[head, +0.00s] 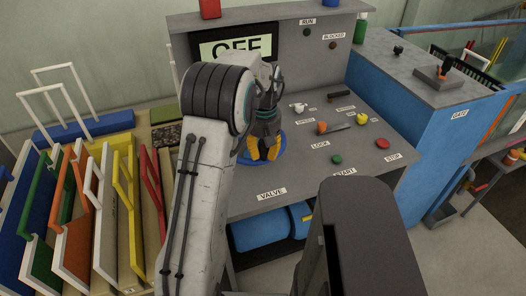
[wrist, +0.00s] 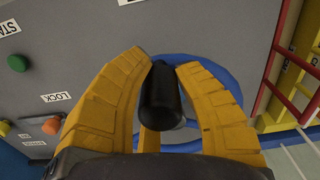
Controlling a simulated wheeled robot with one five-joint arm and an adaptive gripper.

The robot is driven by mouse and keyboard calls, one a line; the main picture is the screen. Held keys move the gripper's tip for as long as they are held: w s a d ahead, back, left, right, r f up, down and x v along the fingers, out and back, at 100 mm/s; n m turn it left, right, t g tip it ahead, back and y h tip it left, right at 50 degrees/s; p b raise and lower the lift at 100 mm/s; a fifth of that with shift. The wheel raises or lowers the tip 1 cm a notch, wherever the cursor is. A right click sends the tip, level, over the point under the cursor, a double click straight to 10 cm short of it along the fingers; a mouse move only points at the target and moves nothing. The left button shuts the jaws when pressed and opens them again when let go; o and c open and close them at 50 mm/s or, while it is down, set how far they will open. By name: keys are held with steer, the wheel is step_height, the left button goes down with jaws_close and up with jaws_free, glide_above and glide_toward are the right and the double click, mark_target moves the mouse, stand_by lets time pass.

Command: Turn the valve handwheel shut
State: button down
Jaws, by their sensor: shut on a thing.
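The blue valve handwheel (head: 281,150) lies flat on the grey console's top, behind the VALVE label (head: 271,193). My arm hides much of it in the head view. In the wrist view its blue rim (wrist: 228,82) curves behind the yellow fingers. My gripper (head: 264,153) points down over the wheel. In the wrist view my gripper (wrist: 163,75) is shut on a black upright knob (wrist: 162,97), which stands between the fingertips at the wheel's rim. How far the wheel is turned cannot be seen.
The console (head: 240,207) carries a green START button (head: 337,160), a red STOP button (head: 382,143) and an orange LOCK knob (head: 321,128) right of the wheel. A screen (head: 235,46) reading OFF stands behind. Coloured framed panels (head: 75,215) stand at left. A blue cabinet (head: 425,130) is at right.

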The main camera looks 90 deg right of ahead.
steer(key=shift+s+a+f, duration=0.1)
steer(key=shift+a, duration=0.05)
steer(key=c, duration=0.9)
jaws_free()
steer(key=shift+r, duration=0.2)
step_height(320, 180, up, 12)
steer(key=shift+f, duration=0.1)
stand_by(0.3)
